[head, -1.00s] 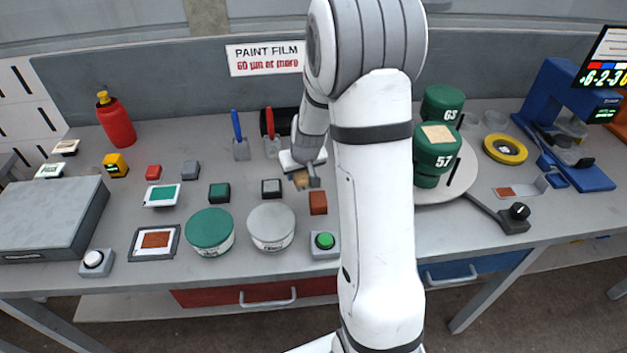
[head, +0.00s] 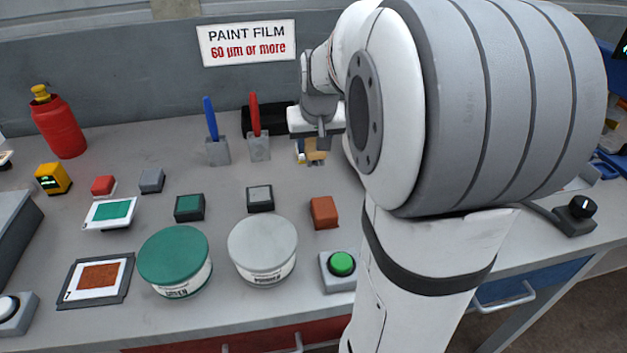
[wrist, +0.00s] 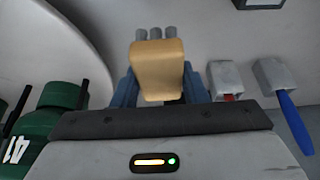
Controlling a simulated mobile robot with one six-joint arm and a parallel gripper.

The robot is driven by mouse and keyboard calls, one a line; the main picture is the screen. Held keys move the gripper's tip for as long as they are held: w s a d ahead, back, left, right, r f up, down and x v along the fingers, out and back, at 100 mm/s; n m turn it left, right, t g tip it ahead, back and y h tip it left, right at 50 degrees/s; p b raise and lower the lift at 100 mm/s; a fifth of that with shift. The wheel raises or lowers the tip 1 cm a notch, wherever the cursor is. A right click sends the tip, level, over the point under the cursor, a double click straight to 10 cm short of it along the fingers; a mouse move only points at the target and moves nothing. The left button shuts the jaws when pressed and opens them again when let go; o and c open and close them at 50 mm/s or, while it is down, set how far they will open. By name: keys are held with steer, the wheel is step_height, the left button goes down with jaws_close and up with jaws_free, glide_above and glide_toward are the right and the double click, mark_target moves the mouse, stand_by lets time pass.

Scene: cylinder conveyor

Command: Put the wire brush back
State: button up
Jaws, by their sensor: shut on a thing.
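The wire brush has a tan wooden block (wrist: 158,70) with grey bristle tufts (wrist: 155,34) at its far end in the wrist view. My gripper (wrist: 158,88) is shut on the tan block, with one blue finger at each side. In the head view the tan block (head: 315,151) shows below my gripper (head: 310,148), right of the red-handled scraper (head: 258,146). I cannot tell whether the brush touches the bench. A black tray (head: 272,115) stands behind the scrapers, partly hidden by my arm.
A blue-handled scraper (head: 217,150) stands left of the red-handled one. A rust-brown block (head: 324,212), a green button (head: 342,263) and green (head: 173,258) and grey (head: 262,246) tins stand in front. Green cylinders (wrist: 62,97) show at left in the wrist view.

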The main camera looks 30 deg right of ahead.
step_height(320, 180, down, 8)
steer(key=shift+r+b, duration=0.15)
steer(key=shift+b, duration=0.35)
steer(key=o, duration=1)
steer(key=shift+o, duration=0.2)
steer(key=shift+r, duration=0.25)
steer(key=p+v, duration=0.1)
steer(key=v, duration=1)
steer(key=shift+s+r+p, duration=0.2)
steer(key=shift+r+p, duration=0.05)
steer(key=shift+p, duration=0.1)
